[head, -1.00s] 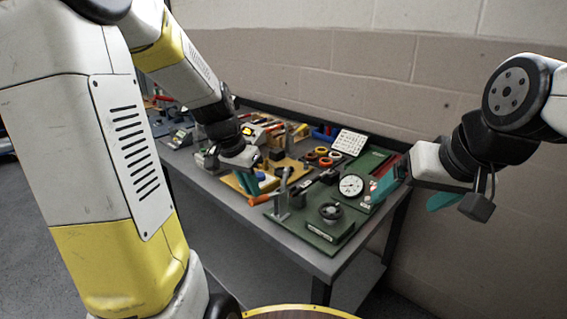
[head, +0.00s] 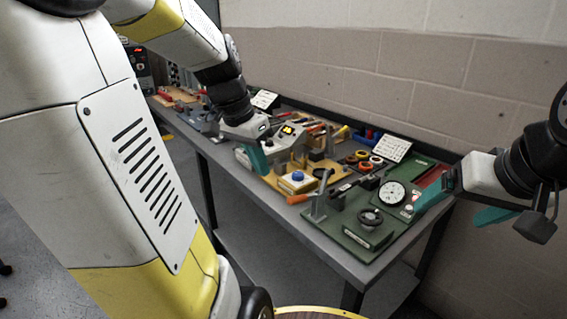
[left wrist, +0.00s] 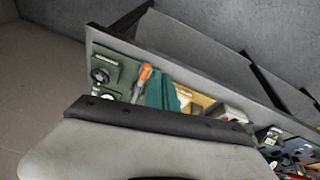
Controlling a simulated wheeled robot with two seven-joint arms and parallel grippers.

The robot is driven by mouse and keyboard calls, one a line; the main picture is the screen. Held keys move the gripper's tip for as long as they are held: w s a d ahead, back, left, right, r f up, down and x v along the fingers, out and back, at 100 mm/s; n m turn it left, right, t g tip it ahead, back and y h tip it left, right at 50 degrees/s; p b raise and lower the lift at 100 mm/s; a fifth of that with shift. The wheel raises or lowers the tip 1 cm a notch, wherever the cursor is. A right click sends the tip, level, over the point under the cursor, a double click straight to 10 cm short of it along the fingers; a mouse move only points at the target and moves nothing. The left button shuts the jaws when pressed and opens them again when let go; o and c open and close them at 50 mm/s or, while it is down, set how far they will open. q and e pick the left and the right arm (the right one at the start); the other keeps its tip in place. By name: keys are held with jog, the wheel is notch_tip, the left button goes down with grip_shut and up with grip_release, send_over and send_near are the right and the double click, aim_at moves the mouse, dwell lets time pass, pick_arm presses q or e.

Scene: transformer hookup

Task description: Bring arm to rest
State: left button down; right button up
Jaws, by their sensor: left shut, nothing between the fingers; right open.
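My left gripper (head: 259,157) hangs over the front part of the workbench in the head view, its teal fingers together and empty. The left wrist view also shows its teal fingers (left wrist: 160,92), with the bench behind them. My right gripper (head: 462,212) is at the right of the head view, near the bench's right end. Its teal fingers are spread and nothing is between them.
The grey bench (head: 245,188) carries a green board (head: 350,236) with a dial gauge (head: 391,194), an orange-handled tool (head: 298,199), tape rolls (head: 370,161) and a white keypad panel (head: 392,147). A block wall (head: 430,80) stands behind.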

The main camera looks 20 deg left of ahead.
dwell(0.3)
pick_arm(q)
jog(key=s+d+r+n+t, duration=0.3)
jog(key=s+d+n, duration=0.1)
jog(key=s+d, duration=0.5)
jog(key=shift+d, duration=0.2)
dwell(0.7)
